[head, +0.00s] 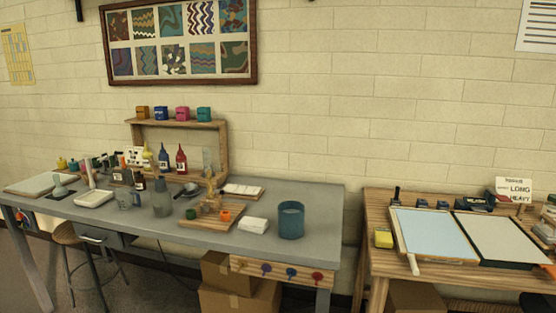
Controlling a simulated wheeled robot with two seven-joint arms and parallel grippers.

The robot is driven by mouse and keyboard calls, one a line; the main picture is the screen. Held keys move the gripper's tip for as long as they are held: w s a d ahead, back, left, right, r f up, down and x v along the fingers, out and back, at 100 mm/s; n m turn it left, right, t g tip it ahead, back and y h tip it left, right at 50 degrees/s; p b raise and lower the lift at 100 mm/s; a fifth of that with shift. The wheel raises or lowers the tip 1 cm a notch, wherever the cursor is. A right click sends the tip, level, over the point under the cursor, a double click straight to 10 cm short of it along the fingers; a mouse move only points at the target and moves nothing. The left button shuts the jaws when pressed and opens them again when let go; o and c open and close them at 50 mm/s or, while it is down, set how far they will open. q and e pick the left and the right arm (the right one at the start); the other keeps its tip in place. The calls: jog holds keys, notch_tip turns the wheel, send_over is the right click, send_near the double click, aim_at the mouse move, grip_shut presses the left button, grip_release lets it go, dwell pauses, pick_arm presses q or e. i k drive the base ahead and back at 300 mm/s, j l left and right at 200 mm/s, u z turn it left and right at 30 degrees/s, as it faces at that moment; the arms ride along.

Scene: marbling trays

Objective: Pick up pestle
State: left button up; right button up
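I cannot make out the pestle for certain in the head view. A small dark bowl-like thing (191,188) with a dark handle-like piece beside it sits mid-table on the grey table (320,197); it is too small to tell whether this is a mortar and pestle. A grey knobbed tool (58,187) stands upright near the table's left end, and a slim white upright thing (90,172) stands behind the white tray. Neither of my grippers is in view.
A wooden board (196,222) with small colored pots, a white tray (94,198), a teal cylinder (291,220) and bottles crowd the grey table. A wooden table (376,218) with two flat trays stands at right. A stool (67,235) stands under the left side.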

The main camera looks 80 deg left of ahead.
aim_at(93, 185)
jog(key=u, duration=4)
jog(key=i+j+z, duration=0.1)
jog(key=z, duration=0.25)
jog(key=i+j+z, duration=0.15)
jog(key=z, duration=0.2)
jog(key=i+j+z, duration=0.3)
jog(key=k+l, duration=0.05)
jog(key=l, duration=0.05)
